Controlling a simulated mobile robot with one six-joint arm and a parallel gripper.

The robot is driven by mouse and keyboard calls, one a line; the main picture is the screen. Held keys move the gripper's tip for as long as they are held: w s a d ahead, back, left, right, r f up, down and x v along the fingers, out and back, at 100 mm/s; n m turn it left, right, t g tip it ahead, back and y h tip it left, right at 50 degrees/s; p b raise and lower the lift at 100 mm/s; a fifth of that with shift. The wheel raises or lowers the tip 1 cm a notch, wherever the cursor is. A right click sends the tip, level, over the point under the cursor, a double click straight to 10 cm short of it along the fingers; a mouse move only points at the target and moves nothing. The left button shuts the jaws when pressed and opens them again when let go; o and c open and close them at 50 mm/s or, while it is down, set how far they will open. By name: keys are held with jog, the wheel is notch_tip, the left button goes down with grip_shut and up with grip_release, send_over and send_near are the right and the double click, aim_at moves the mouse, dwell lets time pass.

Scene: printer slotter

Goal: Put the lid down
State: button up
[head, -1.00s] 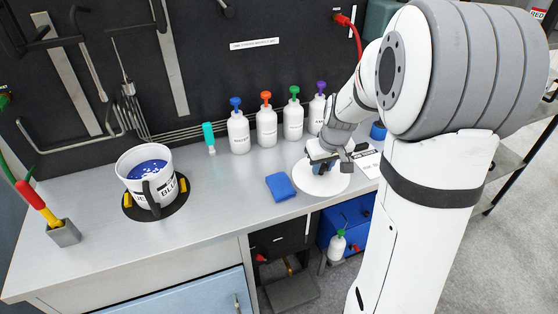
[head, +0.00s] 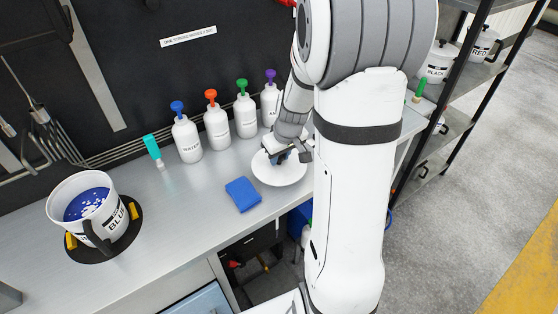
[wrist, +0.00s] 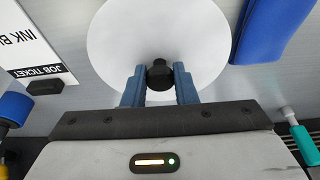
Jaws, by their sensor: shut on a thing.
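The lid is a white disc (head: 279,178) with a black knob. It is level over the grey bench, right of the blue cloth; I cannot tell whether it touches the bench. It fills the upper middle of the wrist view (wrist: 158,28). My gripper (head: 281,157) is above the lid, with its blue fingers shut on the black knob (wrist: 160,75). In the wrist view my gripper (wrist: 160,85) has one finger on each side of the knob. My arm hides part of the bench to the right in the head view.
A blue cloth (head: 243,194) lies close to the lid. A white BLUE bucket (head: 82,205) stands left. A job ticket (wrist: 30,45) lies beside the lid. Bare bench (head: 175,205) lies between bucket and cloth.

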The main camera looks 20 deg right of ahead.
jog(key=shift+f, duration=1.1)
jog(key=shift+f, duration=0.15)
jog(key=o, duration=1)
